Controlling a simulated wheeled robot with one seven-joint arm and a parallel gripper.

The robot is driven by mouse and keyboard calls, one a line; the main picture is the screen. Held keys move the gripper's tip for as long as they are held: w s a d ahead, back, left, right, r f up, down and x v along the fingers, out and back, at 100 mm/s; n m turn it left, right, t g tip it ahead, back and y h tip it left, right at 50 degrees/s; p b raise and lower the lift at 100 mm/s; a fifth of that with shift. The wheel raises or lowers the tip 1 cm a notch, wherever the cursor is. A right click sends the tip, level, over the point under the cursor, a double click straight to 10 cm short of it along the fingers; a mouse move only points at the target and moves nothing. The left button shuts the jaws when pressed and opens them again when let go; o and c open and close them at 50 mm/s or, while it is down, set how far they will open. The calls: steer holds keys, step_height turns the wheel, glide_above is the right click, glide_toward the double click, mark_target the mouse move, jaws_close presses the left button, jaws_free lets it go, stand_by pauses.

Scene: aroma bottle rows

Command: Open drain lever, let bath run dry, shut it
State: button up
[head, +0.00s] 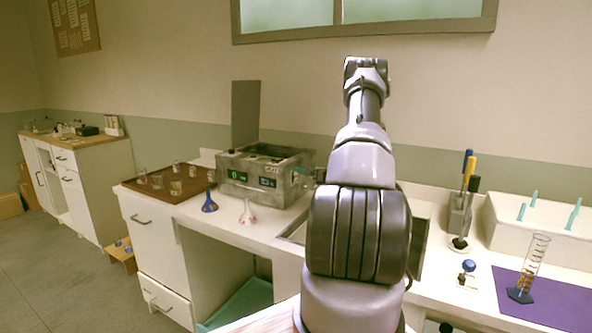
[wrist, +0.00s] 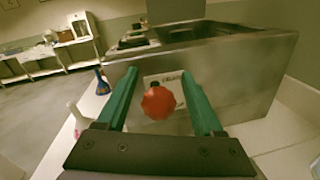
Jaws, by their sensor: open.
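The bath (head: 240,190) is a grey metal box with green displays, standing on the white counter with its lid (head: 245,112) raised. In the wrist view, its metal side (wrist: 240,90) fills the middle. A red knob (wrist: 158,103), which looks like the drain lever's handle, sits on that side below a small, unreadable label (wrist: 180,77). My gripper (wrist: 160,73) is open, its teal fingers on either side of the red knob in the picture. A gap shows on both sides of the knob. In the head view, my arm hides most of the gripper. The water level is not visible.
A brown tray (head: 128,184) with several small glass vessels lies left of the bath. A blue flask (head: 209,203) and a pale flask (head: 247,214) stand before it. A pen holder (head: 458,215) and a measuring cylinder (head: 530,268) on a purple mat (head: 570,302) are at right.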

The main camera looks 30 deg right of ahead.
steer(key=shift+w+a, duration=0.1)
steer(key=shift+c, duration=0.3)
jaws_close()
stand_by(1.1)
